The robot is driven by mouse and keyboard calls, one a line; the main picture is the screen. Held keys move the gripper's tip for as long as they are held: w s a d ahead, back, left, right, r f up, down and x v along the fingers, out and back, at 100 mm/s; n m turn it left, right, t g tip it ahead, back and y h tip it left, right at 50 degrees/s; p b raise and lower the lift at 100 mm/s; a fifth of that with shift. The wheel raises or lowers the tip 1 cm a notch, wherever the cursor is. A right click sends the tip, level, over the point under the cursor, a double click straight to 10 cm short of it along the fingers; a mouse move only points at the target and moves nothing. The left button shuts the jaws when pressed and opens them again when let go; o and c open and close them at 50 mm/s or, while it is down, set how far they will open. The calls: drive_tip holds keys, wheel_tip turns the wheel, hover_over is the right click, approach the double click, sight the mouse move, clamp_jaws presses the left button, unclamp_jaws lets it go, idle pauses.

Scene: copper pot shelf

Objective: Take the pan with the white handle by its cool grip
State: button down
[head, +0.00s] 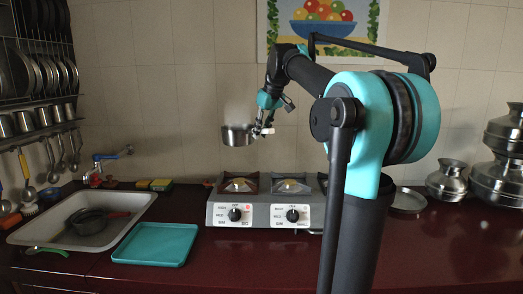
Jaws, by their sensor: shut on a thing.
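A small steel pan (236,137) hangs in the air above the left burner of the stove, about level, with faint steam over it. A short white handle (268,131) shows at its right side. My gripper (262,126) is shut on the pan at this handle side. The fingers are small in the view, so their exact place along the handle is hard to tell. The pan is clear of the stove.
Steel pots (447,181) stand at right. Racks of plates and cups hang at left.

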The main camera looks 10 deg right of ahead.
drive_tip(key=shift+r, duration=4.7)
